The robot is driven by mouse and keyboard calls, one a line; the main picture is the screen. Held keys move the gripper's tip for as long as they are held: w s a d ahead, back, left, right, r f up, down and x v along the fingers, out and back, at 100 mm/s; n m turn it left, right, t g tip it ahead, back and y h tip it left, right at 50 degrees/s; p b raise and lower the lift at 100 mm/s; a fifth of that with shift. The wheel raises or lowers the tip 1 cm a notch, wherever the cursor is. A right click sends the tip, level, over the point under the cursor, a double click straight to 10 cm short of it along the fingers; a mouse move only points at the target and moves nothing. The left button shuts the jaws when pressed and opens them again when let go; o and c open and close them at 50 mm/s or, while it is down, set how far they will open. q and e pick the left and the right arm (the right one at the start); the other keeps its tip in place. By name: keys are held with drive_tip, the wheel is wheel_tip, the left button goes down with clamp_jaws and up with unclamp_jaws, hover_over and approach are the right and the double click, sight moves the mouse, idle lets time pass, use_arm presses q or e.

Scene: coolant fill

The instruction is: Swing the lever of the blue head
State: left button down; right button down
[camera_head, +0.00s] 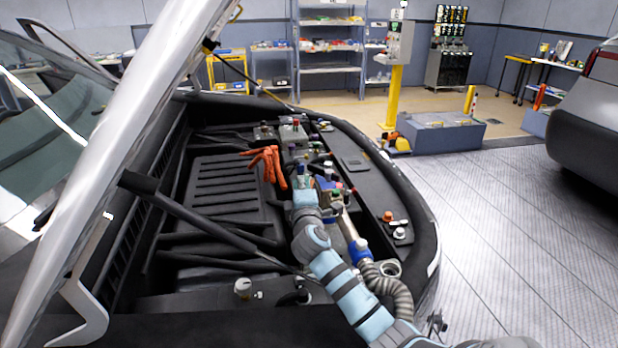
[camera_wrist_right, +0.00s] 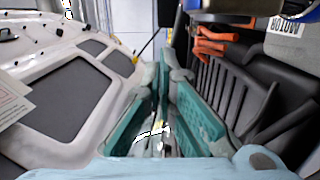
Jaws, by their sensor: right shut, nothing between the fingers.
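The blue head (camera_head: 359,250) sits at the end of a ribbed grey hose (camera_head: 388,288) on the right side of the engine bay, with a pale metal tube running up from it. I cannot make out its lever clearly. My right gripper (camera_head: 304,180) reaches into the bay beyond and left of the blue head, apart from it. In the right wrist view my gripper (camera_wrist_right: 170,80) has its teal fingers together, with nothing seen between them. A dark bar with a blue part (camera_wrist_right: 292,9) crosses that view's top right; I cannot tell whether it is the blue head.
Orange cables (camera_head: 268,165) lie just left of my right gripper and show in the wrist view (camera_wrist_right: 212,40). A strut (camera_head: 190,212) crosses the bay, and the raised hood (camera_head: 120,150) stands at left. The bay's black rim (camera_head: 425,225) borders open floor at right.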

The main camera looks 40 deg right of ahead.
sight(309, 166)
drive_tip(key=d, duration=0.1)
drive_tip(key=w+d, duration=0.1)
drive_tip(key=d, duration=0.1)
drive_tip(key=w+d, duration=0.1)
drive_tip(key=shift+d, duration=0.4)
drive_tip(key=shift+a, duration=0.1)
drive_tip(key=shift+w+f+m+g+h+b, duration=0.1)
drive_tip(key=shift+w+m+g+h+b, duration=0.2)
drive_tip(key=shift+b, duration=0.4)
drive_tip(key=shift+m+g+h+b, duration=0.3)
drive_tip(key=shift+h+b, duration=0.05)
drive_tip(key=shift+h, duration=0.05)
